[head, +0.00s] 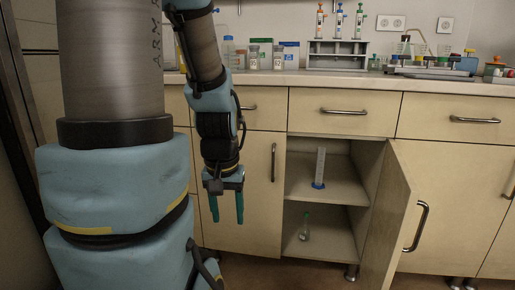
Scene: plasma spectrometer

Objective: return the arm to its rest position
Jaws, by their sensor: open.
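My arm hangs in the left half of the head view, with its thick blue and grey links close to the camera. My gripper (226,206) points down at the arm's end. Its two teal fingers are apart with nothing between them. It hangs in front of the closed cabinet door (258,200), left of the open cabinet compartment. I cannot tell how far it is from the door.
The right cabinet door (398,215) stands open toward me. Inside, a measuring cylinder (319,167) stands on the upper shelf and a green-topped flask (305,228) below. The counter (340,81) holds bottles, a pipette rack (337,56) and other lab items.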

